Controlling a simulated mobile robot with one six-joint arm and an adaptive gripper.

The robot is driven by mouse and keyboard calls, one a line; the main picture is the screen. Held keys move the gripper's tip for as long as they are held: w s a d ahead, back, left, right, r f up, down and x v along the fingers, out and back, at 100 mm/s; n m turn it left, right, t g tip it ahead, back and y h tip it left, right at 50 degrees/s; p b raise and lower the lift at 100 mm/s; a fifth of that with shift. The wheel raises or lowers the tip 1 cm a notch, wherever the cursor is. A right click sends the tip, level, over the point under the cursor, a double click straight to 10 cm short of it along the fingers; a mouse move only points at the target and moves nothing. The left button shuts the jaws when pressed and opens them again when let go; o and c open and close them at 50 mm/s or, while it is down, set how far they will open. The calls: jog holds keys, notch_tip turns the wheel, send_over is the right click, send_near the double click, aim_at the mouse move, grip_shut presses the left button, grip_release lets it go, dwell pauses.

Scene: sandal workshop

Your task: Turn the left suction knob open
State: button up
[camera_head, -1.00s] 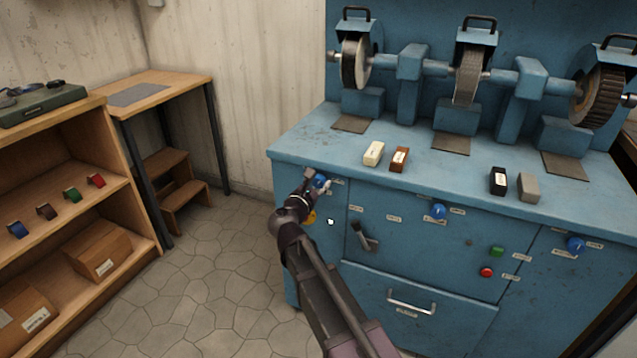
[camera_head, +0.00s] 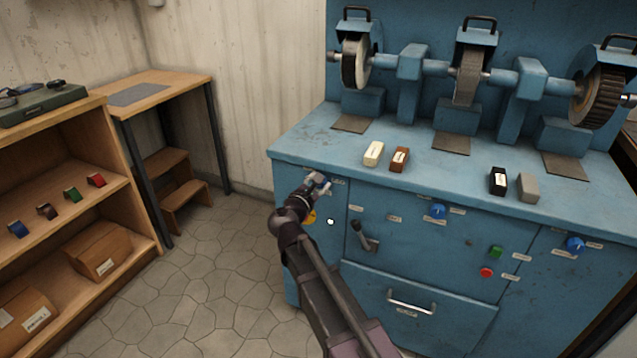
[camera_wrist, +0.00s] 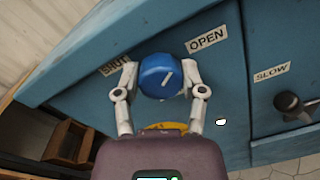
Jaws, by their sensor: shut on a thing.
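The left suction knob (camera_wrist: 160,76) is a round blue knob with a white pointer line, on the front panel of the blue machine. In the wrist view its white line tilts up and left, lying between the SHUT label (camera_wrist: 114,66) and the OPEN label (camera_wrist: 207,38). My gripper (camera_wrist: 158,86) has one finger on each side of the knob and is shut on it. In the head view my gripper (camera_head: 320,183) is at the upper left of the machine front and mostly hides the knob.
A yellow part (camera_head: 310,216) sits just below the knob. A dark lever (camera_head: 364,236) is to the right, with two more blue knobs (camera_head: 438,211) farther right. The machine's worktop (camera_head: 325,140) overhangs above. A wooden shelf (camera_head: 130,200) stands at the left, with open floor between.

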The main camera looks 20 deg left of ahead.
jog(key=o, duration=1.1)
jog(key=shift+o, duration=0.2)
jog(key=s+a, duration=0.1)
jog(key=s, duration=1.1)
jog(key=shift+a, duration=0.2)
